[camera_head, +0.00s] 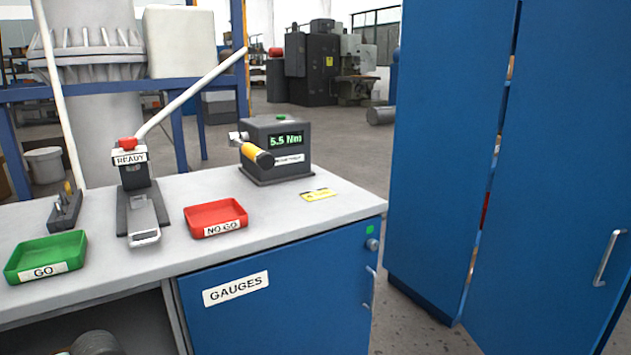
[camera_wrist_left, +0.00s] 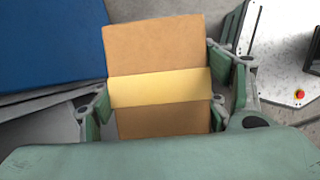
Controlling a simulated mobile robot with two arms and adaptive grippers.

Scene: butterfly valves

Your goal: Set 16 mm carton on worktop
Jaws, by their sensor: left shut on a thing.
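In the left wrist view a brown carton (camera_wrist_left: 155,50) with a pale yellow band is held between the green-grey fingers of my left gripper (camera_wrist_left: 160,92). The gripper is shut on the carton's two sides. Any 16 mm label on it is not visible. The carton and both grippers are out of the head view. The light grey worktop (camera_head: 272,212) runs from the left to the middle of the head view, above the blue gauges cabinet (camera_head: 285,305).
On the worktop stand a green GO tray (camera_head: 45,255), a red NO-GO tray (camera_head: 215,217), a lever device marked READY (camera_head: 137,195) and a torque tester (camera_head: 277,150). A yellow card (camera_head: 318,194) lies near the right end. A tall blue cabinet (camera_head: 450,130) stands right, its door ajar.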

